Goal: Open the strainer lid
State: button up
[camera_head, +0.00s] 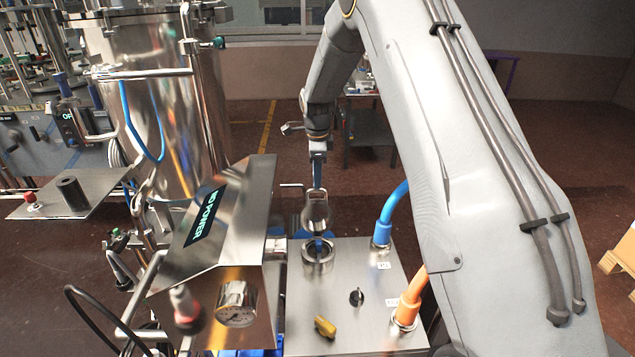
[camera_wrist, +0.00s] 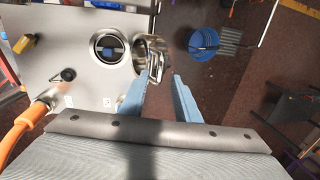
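The strainer is a round metal opening (camera_head: 318,256) in the top of a steel cabinet, and its ring also shows in the wrist view (camera_wrist: 109,46). Its round metal lid (camera_head: 317,214) stands raised at the far side of the opening, and the wrist view shows it tilted up beside the ring (camera_wrist: 147,57). In the head view my gripper (camera_head: 317,184) is just above the lid.
The steel cabinet top (camera_head: 345,284) also carries a black knob (camera_head: 356,297), a yellow knob (camera_head: 325,327), a blue hose (camera_head: 391,214) and an orange hose (camera_head: 411,298). A display panel (camera_head: 205,217) and a large steel tank (camera_head: 160,110) stand left. A blue bucket (camera_wrist: 204,43) is on the floor.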

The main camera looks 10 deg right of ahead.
jog(key=shift+w+f+p, duration=0.2)
jog(key=shift+f+p, duration=0.1)
jog(key=shift+f, duration=0.7)
jog(key=shift+w+f+p, duration=0.15)
jog(key=shift+f+p, duration=0.15)
jog(key=shift+f, duration=0.7)
grip_shut()
